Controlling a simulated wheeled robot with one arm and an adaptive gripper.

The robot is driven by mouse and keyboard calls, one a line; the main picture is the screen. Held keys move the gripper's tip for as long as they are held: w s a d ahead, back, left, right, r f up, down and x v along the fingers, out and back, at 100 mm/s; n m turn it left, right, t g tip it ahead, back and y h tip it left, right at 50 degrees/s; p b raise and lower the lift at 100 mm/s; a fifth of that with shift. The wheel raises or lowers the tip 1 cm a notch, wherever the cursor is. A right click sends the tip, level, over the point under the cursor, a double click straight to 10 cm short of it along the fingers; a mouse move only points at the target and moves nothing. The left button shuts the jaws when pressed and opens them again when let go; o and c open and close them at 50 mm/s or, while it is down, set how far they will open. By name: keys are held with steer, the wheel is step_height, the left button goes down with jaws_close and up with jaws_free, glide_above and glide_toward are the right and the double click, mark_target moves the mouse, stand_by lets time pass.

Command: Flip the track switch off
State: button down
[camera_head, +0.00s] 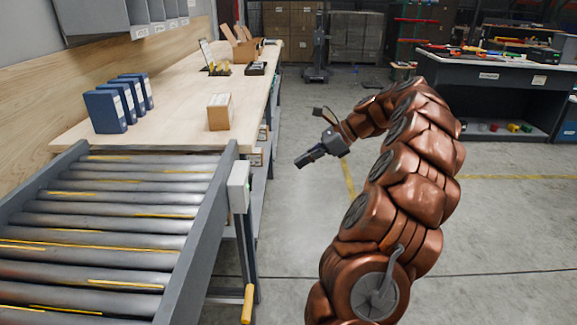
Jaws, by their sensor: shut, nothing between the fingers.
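A roller conveyor track (175,287) fills the lower left, with a grey side rail. A pale grey box (238,188) is fixed to the outside of the rail near its far end; it looks like the track switch, but its switch position cannot be made out. A yellow handle (248,303) hangs lower down beside the rail. My gripper (298,163) is shut and empty. It is in the air to the right of the grey box, apart from it and a little higher in the picture, pointing left.
A wooden workbench (180,125) adjoins the track, with blue binders (106,112) and a small cardboard box (219,112). A dark bench (490,80) with tools stands at the back right. The floor between the benches is mostly clear.

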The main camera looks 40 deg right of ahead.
mark_target(252, 182)
steer(key=w+a+r+b+x, duration=0.1)
steer(key=r+x, duration=0.1)
steer(key=x, duration=0.9)
steer(key=shift+w+a, duration=0.2)
steer(key=shift+a, duration=0.25)
steer(key=shift+f, duration=0.1)
steer(key=shift+w+a+p, duration=0.15)
steer(key=shift+w+p, duration=0.05)
steer(key=shift+p, duration=0.55)
steer(key=shift+r+p, duration=0.9)
steer(key=shift+p, duration=0.2)
